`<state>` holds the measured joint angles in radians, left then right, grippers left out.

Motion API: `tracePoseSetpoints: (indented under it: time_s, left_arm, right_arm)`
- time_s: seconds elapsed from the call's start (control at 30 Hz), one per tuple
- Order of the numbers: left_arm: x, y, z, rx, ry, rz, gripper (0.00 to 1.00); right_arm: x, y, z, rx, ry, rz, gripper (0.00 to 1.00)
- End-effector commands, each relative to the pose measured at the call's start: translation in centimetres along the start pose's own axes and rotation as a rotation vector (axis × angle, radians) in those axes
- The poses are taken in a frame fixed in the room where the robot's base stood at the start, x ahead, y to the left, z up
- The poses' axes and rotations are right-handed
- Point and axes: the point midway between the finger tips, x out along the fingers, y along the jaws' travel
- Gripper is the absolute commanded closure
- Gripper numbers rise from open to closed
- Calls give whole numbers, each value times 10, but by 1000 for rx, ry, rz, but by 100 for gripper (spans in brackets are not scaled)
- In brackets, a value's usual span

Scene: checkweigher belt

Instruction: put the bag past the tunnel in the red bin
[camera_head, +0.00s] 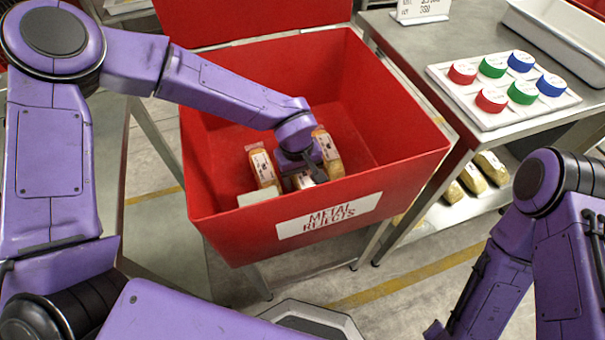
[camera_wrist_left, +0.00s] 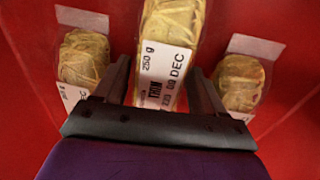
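The red bin (camera_head: 400,158), labelled METAL REJECTS, stands in the middle of the head view. My left gripper (camera_head: 303,168) reaches down inside it. In the head view the gripper partly hides this bag. My right arm (camera_head: 545,225) is at the right edge; its gripper is out of view. No tunnel shows.
Other bags lie in the bin, one left (camera_wrist_left: 85,58) and one right (camera_wrist_left: 240,80) of the gripper. A steel table (camera_head: 420,50) at right carries a white tray of coloured caps (camera_head: 500,115) and a white tub (camera_head: 565,35). More bags (camera_head: 470,178) sit on its lower shelf.

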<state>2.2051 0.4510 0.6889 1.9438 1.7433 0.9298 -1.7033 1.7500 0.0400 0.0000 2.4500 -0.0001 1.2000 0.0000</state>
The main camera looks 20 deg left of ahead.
Motion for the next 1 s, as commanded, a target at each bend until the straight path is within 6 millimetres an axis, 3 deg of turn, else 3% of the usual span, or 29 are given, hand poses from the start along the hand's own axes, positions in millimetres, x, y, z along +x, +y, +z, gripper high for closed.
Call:
tracePoseSetpoints:
  time_s: [0.27,0.7,0.83,1.0]
  left_arm:
    - [-6,1,0,-1,1,1,30]
    - [-107,1,0,-1,1,2,30]
    - [-120,1,0,0,0,1,30]
    - [-123,0,0,0,0,-1,30]
  right_arm:
    - [0,0,0,0,0,0,57]
    - [-29,3,-12,0,0,0,57]
    - [-31,3,-13,0,0,0,57]
    - [-31,3,-13,0,0,0,57]
